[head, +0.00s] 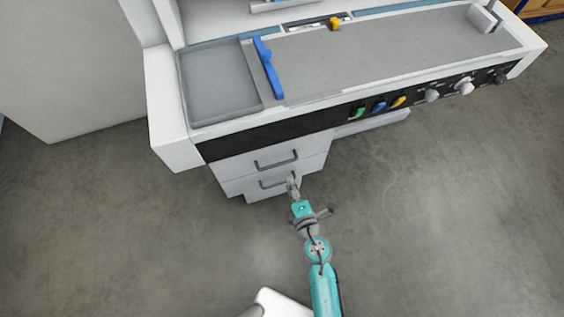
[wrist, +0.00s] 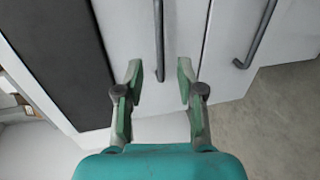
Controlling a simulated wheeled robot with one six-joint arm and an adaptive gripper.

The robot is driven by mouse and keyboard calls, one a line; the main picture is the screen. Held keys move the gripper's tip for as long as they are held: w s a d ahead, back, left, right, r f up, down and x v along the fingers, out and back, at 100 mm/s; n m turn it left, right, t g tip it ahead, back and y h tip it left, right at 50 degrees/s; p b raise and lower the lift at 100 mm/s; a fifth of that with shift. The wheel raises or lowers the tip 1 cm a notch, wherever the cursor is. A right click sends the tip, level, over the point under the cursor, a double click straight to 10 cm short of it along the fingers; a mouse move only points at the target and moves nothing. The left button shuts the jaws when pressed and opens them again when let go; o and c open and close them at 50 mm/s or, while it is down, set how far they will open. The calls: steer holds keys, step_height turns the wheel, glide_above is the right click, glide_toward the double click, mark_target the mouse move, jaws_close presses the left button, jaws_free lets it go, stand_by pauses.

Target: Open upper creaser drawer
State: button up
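The creaser (head: 215,142) is a large white machine with two drawers under its black front strip. The upper drawer (head: 240,165) is closed and has a grey bar handle (head: 276,163). In the wrist view this handle (wrist: 159,40) runs down from the top edge, and its near end shows between my fingertips. The lower drawer (head: 245,187) is below, also closed, with its own handle (wrist: 256,35). My gripper (head: 292,179) is in front of the drawers. In the wrist view my gripper (wrist: 160,68) is open and empty; I cannot tell whether it touches the handle.
The creaser top holds a grey tray (head: 215,85), a blue bar (head: 267,68) and a grey bed (head: 380,50). Buttons and knobs (head: 432,96) line the front at right. A white cabinet (head: 70,60) stands at left. The concrete floor (head: 440,220) is clear.

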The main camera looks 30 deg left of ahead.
mark_target(282, 163)
steer(key=x, duration=1)
jaws_close()
